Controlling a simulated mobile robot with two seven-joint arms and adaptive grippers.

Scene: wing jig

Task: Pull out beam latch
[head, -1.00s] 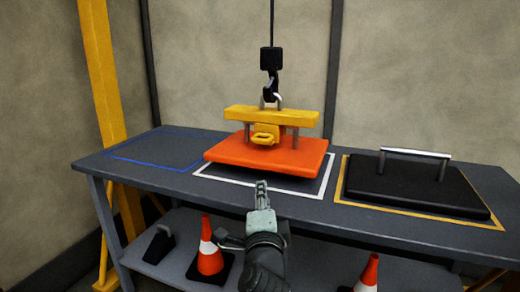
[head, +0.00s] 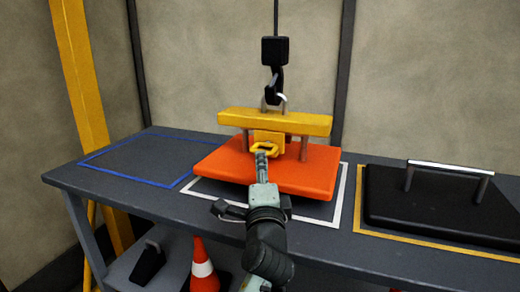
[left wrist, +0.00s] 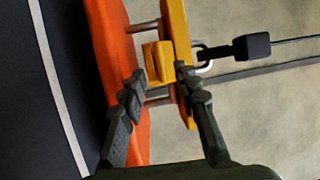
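A yellow beam (head: 300,122) sits on grey posts above an orange plate (head: 225,165) and hangs from a black hook (head: 274,85). The yellow beam latch (head: 267,139), with a loop handle, is at the beam's middle. It also shows in the left wrist view (left wrist: 158,62). My left gripper (head: 262,158) points at the latch from the front, its tips just below the loop in the head view. In the left wrist view my left gripper (left wrist: 160,88) has its fingers apart, with the latch beyond and between them. Contact cannot be told. My right gripper is not in view.
The plate is over a white-outlined area (head: 345,205) on the dark table. A blue-outlined area (head: 130,162) at left is empty. A black plate with a handle (head: 440,205) lies at right. Traffic cone (head: 203,268) and a black weight (head: 148,264) are below.

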